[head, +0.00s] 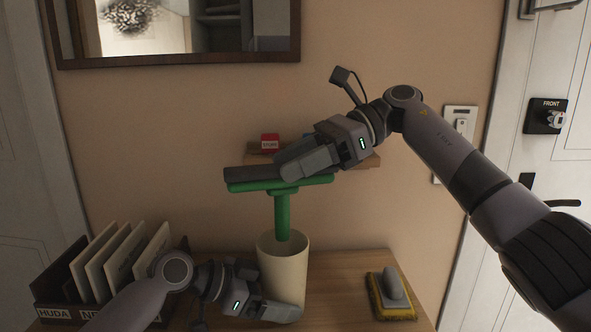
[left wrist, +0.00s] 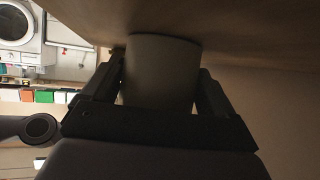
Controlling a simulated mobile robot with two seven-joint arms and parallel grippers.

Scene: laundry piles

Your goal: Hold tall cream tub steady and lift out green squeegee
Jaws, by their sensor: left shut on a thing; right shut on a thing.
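The tall cream tub (head: 283,275) stands on the wooden table. It also shows between the fingers in the left wrist view (left wrist: 160,68). My left gripper (head: 280,308) is shut on the tub low on its side, one finger on either side of it. The green squeegee (head: 282,212) is upright above the tub, with its wide head on top and its handle pointing down into the tub's mouth. How far the handle's end reaches inside is hard to tell. My right gripper (head: 292,170) is shut on the squeegee at its head and partly hides it.
A file rack (head: 55,312) with upright boards stands at the left. A yellow-edged brush (head: 392,293) lies at the table's right. Behind my right gripper, a wall shelf (head: 362,162) holds a small red item (head: 270,142). A framed mirror (head: 180,62) hangs above.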

